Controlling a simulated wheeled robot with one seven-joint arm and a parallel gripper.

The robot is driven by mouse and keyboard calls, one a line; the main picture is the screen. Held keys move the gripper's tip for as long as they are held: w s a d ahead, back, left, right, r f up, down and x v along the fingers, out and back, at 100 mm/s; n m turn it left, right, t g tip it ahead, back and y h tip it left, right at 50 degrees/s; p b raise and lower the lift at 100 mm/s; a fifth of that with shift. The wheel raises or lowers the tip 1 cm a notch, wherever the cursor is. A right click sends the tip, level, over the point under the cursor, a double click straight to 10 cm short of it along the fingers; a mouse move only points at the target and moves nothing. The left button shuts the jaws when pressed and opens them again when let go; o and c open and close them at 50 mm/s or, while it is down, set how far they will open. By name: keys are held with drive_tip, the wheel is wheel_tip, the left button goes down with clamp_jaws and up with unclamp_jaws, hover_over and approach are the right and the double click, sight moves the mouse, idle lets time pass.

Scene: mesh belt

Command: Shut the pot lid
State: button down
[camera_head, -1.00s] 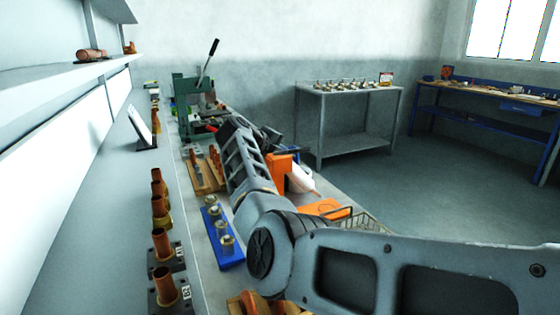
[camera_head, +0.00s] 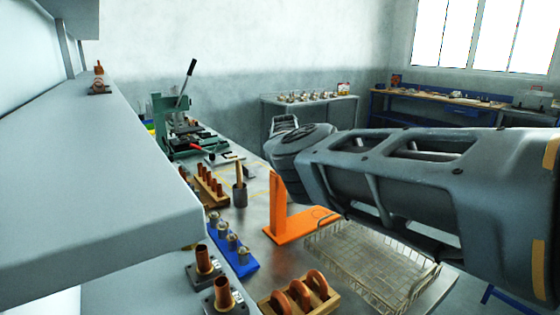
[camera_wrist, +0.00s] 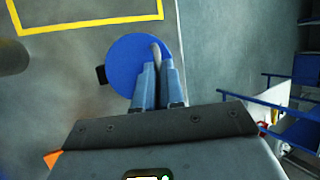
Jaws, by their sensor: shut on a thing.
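The round blue lid (camera_wrist: 128,58) lies below my wrist in the wrist view, with a grey curved handle (camera_wrist: 156,50) on it. My gripper (camera_wrist: 158,68) is shut on this handle, its two fingers close together over the disc. A small black tab (camera_wrist: 101,75) sticks out at the disc's left edge. The pot body under the lid is hidden, so I cannot tell how the lid sits. In the head view the lid and my gripper are hidden behind my arm.
On the bench stand an orange stand (camera_head: 290,224), a wire basket (camera_head: 368,262), a blue rack (camera_head: 233,250) and a green press (camera_head: 172,130). A yellow floor-style outline (camera_wrist: 90,22) marks the grey surface. A bench edge runs right of the lid.

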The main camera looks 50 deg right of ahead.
drive_tip(key=shift+s+d+f+y+b, duration=0.15)
drive_tip(key=shift+d+y+b, duration=0.25)
drive_tip(key=shift+d+b, duration=0.1)
drive_tip(key=shift+s+d+f+y+b, duration=0.1)
drive_tip(key=shift+s+d+y+b, duration=0.05)
drive_tip(key=shift+d+y+b, duration=0.3)
drive_tip(key=shift+s+d+f+m+t+y+b, duration=0.2)
drive_tip(key=shift+d+m+t+y+b, duration=0.1)
drive_tip(key=shift+m+y+b, duration=0.15)
drive_tip(key=shift+d, duration=0.1)
drive_tip(key=c, duration=1.3)
unclamp_jaws()
drive_tip(key=shift+f, duration=0.3)
drive_tip(key=shift+o, duration=0.2)
drive_tip(key=shift+w+a, duration=0.15)
drive_tip(key=shift+a, duration=0.15)
drive_tip(key=shift+p+v, duration=1.2)
drive_tip(key=shift+p, duration=0.05)
drive_tip(key=shift+v, duration=2.6)
drive_tip(key=shift+d, duration=0.1)
